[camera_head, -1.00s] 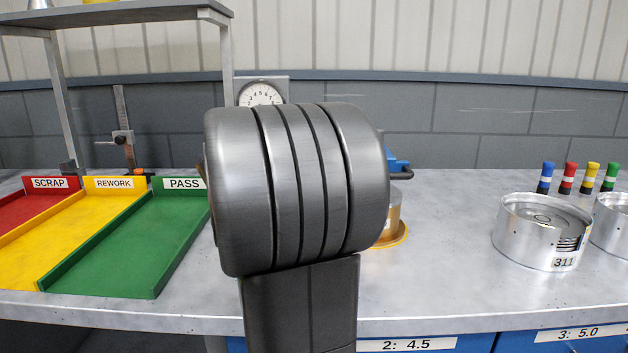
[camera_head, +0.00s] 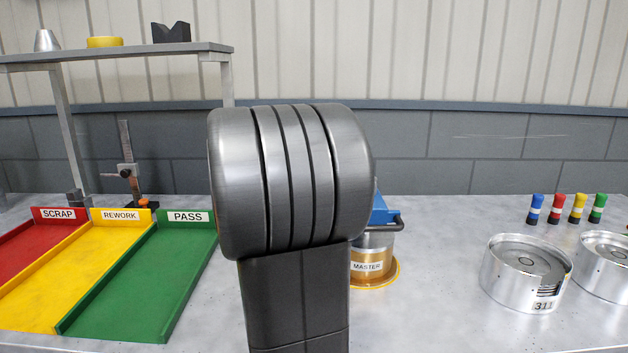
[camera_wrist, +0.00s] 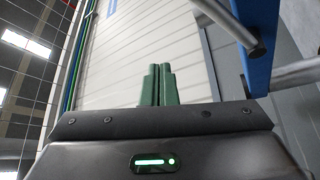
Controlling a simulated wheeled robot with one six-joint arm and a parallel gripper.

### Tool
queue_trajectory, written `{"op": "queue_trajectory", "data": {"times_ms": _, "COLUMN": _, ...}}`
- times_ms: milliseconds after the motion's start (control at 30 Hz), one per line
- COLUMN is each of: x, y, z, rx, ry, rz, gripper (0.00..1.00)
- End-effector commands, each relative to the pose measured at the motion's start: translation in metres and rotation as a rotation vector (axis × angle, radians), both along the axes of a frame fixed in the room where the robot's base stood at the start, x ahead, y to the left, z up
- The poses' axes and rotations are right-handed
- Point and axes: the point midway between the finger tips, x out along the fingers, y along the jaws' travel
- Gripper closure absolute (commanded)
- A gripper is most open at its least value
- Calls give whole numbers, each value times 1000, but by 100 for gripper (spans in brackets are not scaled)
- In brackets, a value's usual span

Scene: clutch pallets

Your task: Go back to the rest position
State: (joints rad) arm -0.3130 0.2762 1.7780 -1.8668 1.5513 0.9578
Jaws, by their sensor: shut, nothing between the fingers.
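My gripper (camera_wrist: 157,86) shows in the wrist view with its two green fingers side by side and shut, nothing between them. Behind the fingers are a pale ribbed wall and, at the upper right, a blue bar with grey rods. In the head view a thick dark grey link of my arm stands upright in the middle of the picture; the gripper itself does not show there. The arm hides part of the bench and wall behind it.
On the bench (camera_head: 430,300) stand red, yellow and green trays (camera_head: 135,290) at left. A gold MASTER piece (camera_head: 368,268) stands just right of my arm. Metal cylinders (camera_head: 527,272) and coloured pegs (camera_head: 558,209) stand at right. A shelf (camera_head: 110,56) rises at the upper left.

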Motion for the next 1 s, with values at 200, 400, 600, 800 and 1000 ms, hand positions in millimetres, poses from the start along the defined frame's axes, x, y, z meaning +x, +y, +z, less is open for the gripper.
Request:
{"op": "queue_trajectory", "data": {"times_ms": 200, "x": 6, "y": 0, "z": 8, "rx": 0, "ry": 58, "rz": 2, "gripper": 100}}
{"op": "queue_trajectory", "data": {"times_ms": 400, "x": 10, "y": -1, "z": 9, "rx": -1, "ry": 113, "rz": 1, "gripper": 100}}
{"op": "queue_trajectory", "data": {"times_ms": 600, "x": 15, "y": -2, "z": 11, "rx": -1, "ry": 164, "rz": 1, "gripper": 100}}
{"op": "queue_trajectory", "data": {"times_ms": 800, "x": 19, "y": -4, "z": 12, "rx": 0, "ry": 216, "rz": 1, "gripper": 100}}
{"op": "queue_trajectory", "data": {"times_ms": 1000, "x": 23, "y": -8, "z": 13, "rx": 0, "ry": 267, "rz": 0, "gripper": 100}}
